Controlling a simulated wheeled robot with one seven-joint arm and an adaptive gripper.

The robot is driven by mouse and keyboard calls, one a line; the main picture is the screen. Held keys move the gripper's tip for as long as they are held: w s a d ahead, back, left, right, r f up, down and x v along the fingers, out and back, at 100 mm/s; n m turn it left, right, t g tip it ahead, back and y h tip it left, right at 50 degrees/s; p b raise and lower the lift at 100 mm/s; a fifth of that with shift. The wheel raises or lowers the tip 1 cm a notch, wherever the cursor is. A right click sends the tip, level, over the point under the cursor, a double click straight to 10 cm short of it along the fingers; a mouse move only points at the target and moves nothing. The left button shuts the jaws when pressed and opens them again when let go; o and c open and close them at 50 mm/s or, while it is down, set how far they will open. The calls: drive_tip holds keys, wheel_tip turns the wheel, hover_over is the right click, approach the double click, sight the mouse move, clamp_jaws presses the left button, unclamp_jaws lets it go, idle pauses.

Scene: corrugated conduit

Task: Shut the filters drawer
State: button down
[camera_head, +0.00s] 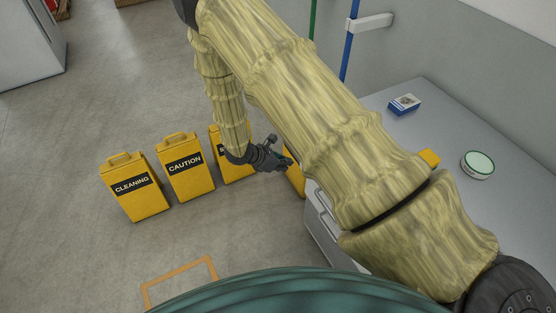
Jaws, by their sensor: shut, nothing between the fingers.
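My gripper (286,162) is dark grey and hangs at the end of my yellowish, sleeved arm, near the middle of the view. It is shut and empty. It is above and to the left of a grey cabinet (322,240), whose front shows below my arm. A pale handle-like bar (324,207) shows on this front. My arm hides much of the front. No filters label can be read, and I cannot tell which drawer is the filters drawer or how far it stands out.
Yellow floor signs marked CLEANING (135,190) and CAUTION (185,168) stand left of my gripper, with another (232,160) partly behind my arm. A small box (404,104) and a round tin (478,165) sit on the grey worktop (440,130).

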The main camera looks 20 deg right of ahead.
drive_tip(key=shift+w+d+f+p, duration=0.1)
drive_tip(key=shift+d+f+p, duration=0.25)
drive_tip(key=shift+d, duration=0.6)
drive_tip(key=shift+w+d+f+p, duration=0.15)
drive_tip(key=shift+d+p, duration=0.25)
drive_tip(key=shift+d, duration=0.5)
drive_tip(key=shift+d+f+p, duration=0.35)
drive_tip(key=shift+d, duration=0.6)
